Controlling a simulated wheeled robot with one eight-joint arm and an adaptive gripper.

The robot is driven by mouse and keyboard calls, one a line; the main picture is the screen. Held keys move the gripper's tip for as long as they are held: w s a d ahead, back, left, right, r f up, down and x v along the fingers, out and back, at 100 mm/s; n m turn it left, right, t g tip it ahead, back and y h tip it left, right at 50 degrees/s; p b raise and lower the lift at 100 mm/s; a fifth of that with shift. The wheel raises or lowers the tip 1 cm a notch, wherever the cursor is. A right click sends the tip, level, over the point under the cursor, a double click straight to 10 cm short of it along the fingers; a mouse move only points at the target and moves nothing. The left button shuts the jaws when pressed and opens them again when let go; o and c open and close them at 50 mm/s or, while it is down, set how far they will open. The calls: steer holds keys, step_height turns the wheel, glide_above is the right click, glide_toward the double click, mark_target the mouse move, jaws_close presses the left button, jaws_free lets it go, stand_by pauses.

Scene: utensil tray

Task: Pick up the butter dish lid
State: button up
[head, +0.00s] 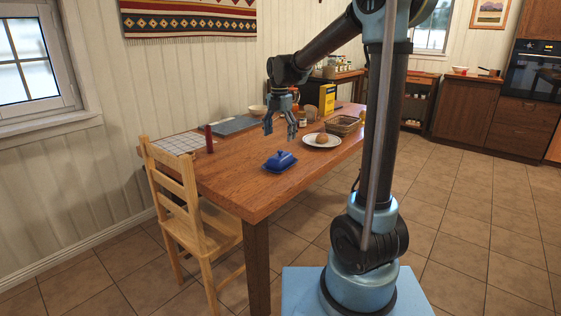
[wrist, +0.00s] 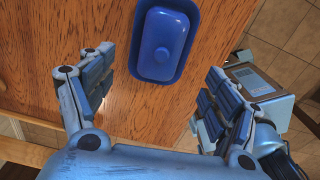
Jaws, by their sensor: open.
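The blue butter dish lid (head: 279,157) sits on its blue dish base (head: 290,167) near the front edge of the wooden table. In the wrist view the lid (wrist: 164,33) is a rounded rectangle with a small knob, resting inside the rim of the base (wrist: 142,68). My gripper (head: 281,133) is open and empty above the table, higher than the dish and apart from it. In the wrist view my gripper's fingers (wrist: 158,97) are spread wide, with the dish beyond them, towards the top of the picture.
A white plate (head: 334,141) with a bread roll (head: 321,139) lies right of the dish, with a wicker basket (head: 343,125) behind. A dark red pepper mill or bottle (head: 209,138) stands left. A chair (head: 190,215) is at the table's left end. The wood around the dish is clear.

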mark_target(280, 155)
steer(key=shift+d+f, duration=0.15)
steer(key=shift+f, duration=5.05)
steer(key=shift+c, duration=0.2)
steer(key=c, duration=1.3)
